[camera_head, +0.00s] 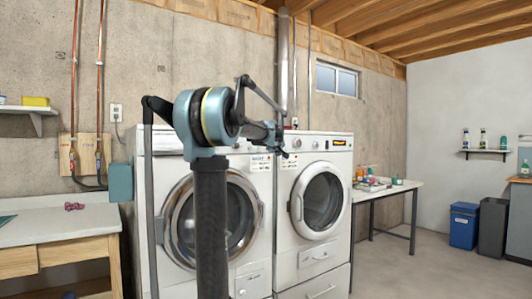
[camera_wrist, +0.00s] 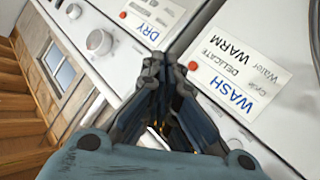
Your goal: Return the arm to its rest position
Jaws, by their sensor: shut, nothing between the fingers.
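My arm is raised in the middle of the head view, in front of two white front-loading machines. My gripper (camera_head: 282,148) reaches out to the right from the blue wrist, near the height of the machines' control panels. In the wrist view my gripper (camera_wrist: 163,70) has its dark fingers together, with nothing between them. Behind the fingers are a WASH label (camera_wrist: 236,88) and a DRY label (camera_wrist: 152,22). I cannot tell the exact gap between the fingertips and the panels.
The left machine (camera_head: 258,275) and the right machine (camera_head: 312,250) stand side by side. A workbench (camera_head: 60,222) is at the left. A table (camera_head: 390,189) stands right of the machines. A blue bin (camera_head: 464,226) is farther right. The floor between is clear.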

